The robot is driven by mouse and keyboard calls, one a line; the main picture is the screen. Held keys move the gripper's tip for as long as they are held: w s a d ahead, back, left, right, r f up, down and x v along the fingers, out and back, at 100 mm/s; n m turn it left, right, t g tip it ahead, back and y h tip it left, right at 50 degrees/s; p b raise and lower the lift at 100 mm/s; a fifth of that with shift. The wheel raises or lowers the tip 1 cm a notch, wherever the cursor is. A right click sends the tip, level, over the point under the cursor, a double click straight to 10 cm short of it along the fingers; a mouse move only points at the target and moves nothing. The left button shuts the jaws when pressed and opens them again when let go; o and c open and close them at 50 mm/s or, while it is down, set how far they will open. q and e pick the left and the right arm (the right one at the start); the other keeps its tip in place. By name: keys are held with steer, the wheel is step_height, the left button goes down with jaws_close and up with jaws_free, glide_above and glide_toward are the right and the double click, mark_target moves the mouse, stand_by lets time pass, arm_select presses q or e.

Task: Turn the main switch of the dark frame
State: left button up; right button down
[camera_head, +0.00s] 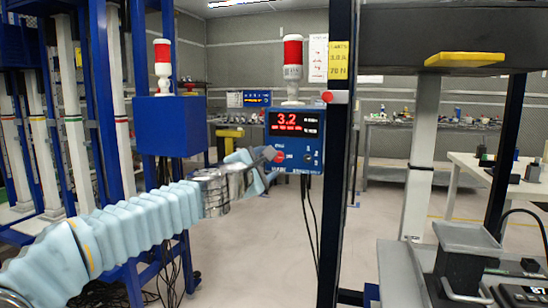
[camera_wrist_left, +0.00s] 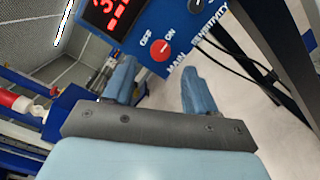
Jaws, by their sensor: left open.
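The dark frame (camera_head: 338,200) rises as a dark post right of centre in the head view. A blue control box (camera_head: 313,148) with a lit red display is fixed to it. The red main switch (camera_head: 280,157) is on the lower left of the box's front. In the wrist view the round red switch (camera_wrist_left: 160,51) shows beside the words OFF, ON and MAIN. My left gripper (camera_head: 267,165) is open at the box. In the wrist view its fingers (camera_wrist_left: 157,68) stand apart on either side of the switch. I cannot tell whether they touch it.
A red and white signal lamp (camera_head: 292,70) tops the box. Black cables (camera_head: 308,215) hang below it. A blue frame with its own box (camera_head: 170,126) stands left, behind my arm. A dark block (camera_head: 462,255) is at lower right. The middle floor is clear.

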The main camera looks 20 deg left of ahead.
mark_target(277, 158)
arm_select(q)
steer(key=w, duration=0.2)
steer(key=w+p, duration=0.1)
steer(key=w+d, duration=0.1)
steer(key=w, duration=0.1)
steer(key=shift+w, duration=0.3)
steer(key=c, duration=1.1)
steer(key=shift+o, duration=0.2)
steer(key=shift+f, duration=0.1)
